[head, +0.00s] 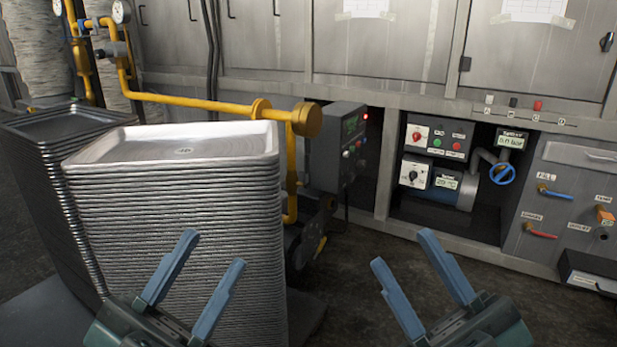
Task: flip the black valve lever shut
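A small upright black piece (513,101) stands between a white piece (488,99) and a red piece (538,105) on the ledge above the machine bay at the right. It is too small to tell whether it is the black valve lever, or how it is set. My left gripper (212,252) is open and empty in front of the tray stack. My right gripper (403,250) is open and empty over the dark floor. Both are well apart from the ledge and its pieces.
A tall stack of metal trays (180,145) stands at left, beside a darker stack (60,124). Yellow pipes (200,103) run behind. A blue handwheel (502,173), a blue lever (555,193) and a red lever (541,234) are at right. Floor before the bay is clear.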

